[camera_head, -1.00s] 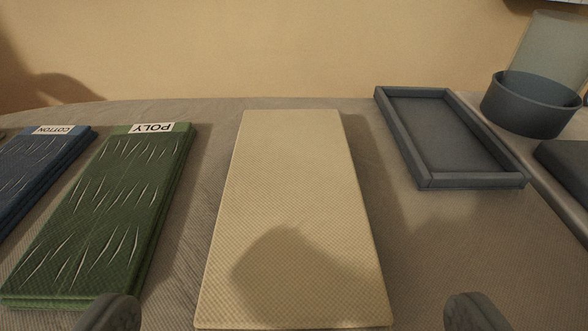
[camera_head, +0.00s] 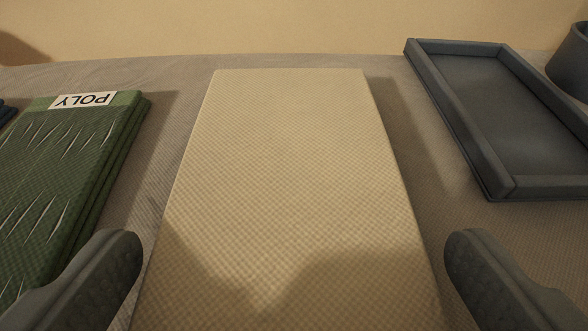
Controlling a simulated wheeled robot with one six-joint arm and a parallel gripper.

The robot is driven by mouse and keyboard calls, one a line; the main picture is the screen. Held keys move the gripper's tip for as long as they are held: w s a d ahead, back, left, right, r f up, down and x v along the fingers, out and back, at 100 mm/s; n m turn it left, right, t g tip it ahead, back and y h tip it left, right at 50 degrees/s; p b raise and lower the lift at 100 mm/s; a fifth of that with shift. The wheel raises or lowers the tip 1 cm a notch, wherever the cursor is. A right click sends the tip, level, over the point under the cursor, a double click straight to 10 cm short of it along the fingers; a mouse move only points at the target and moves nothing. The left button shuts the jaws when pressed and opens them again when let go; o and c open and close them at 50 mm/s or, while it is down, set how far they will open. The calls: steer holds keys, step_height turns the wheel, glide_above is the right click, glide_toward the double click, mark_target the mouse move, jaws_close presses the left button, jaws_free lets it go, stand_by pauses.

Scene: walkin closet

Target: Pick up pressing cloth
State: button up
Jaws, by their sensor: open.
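A cream, waffle-textured folded cloth, which looks like the pressing cloth (camera_head: 285,170), lies flat in the middle of the view on a grey-brown fabric surface. Its near end runs out of the bottom of the picture. My gripper (camera_head: 293,250) is open, with one dark finger on each side of the cloth. The left finger overlaps the green stack's near corner in the picture, and the right finger is just right of the cloth's edge. Nothing is between the fingers except the cloth below or ahead; I cannot tell whether they touch the surface.
A green folded stack labelled POLY (camera_head: 65,165) lies close on the left, with a bit of dark blue cloth beyond it. An empty dark grey tray (camera_head: 455,120) lies at the right, beside a dark round container (camera_head: 572,62). The covered surface (camera_head: 160,125) ends at a tan wall.

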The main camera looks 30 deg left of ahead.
steer(key=shift+w, duration=0.1)
steer(key=c, duration=0.9)
